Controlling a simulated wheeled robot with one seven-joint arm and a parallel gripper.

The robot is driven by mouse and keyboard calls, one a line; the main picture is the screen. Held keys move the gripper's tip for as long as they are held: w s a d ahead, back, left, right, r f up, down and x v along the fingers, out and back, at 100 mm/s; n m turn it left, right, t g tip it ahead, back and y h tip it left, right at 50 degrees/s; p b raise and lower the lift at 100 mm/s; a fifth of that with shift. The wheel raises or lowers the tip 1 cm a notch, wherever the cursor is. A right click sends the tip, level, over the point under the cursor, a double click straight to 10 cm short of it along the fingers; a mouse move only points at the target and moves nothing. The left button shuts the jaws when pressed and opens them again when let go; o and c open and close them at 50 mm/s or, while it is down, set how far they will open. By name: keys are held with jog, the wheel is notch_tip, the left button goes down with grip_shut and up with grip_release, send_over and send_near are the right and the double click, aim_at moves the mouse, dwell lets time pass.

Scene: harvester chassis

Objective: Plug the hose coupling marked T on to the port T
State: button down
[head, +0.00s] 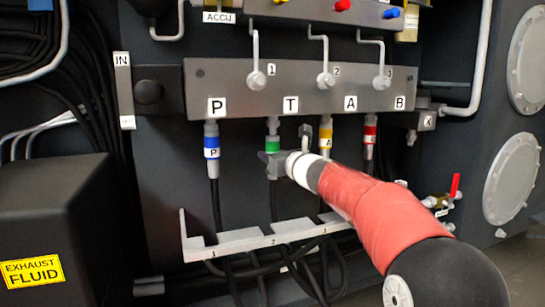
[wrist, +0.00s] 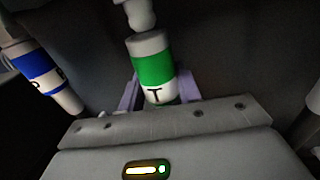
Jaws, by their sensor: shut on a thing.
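The hose coupling T, with a green band (head: 272,146), is below the plate letter T in the head view. Its green band and letter T show in the wrist view (wrist: 154,72). My gripper (head: 274,164) is shut around its lower part, with finger parts beside it in the wrist view (wrist: 157,97). Port T (head: 273,123) is a grey stub under the manifold; it also shows in the wrist view (wrist: 140,14), right above the coupling. The coupling's top meets the stub or is very close, slightly tilted in the wrist view. I cannot tell whether it is seated.
Beside it hang the blue P coupling (head: 211,147), the yellow A coupling (head: 326,142) and the red coupling (head: 369,136), close to my gripper. A pale numbered rack (head: 240,238) is below, with black hoses around it. The black exhaust fluid box (head: 50,220) stands left.

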jog(key=shift+r+p, duration=0.95)
jog(key=shift+r, duration=0.15)
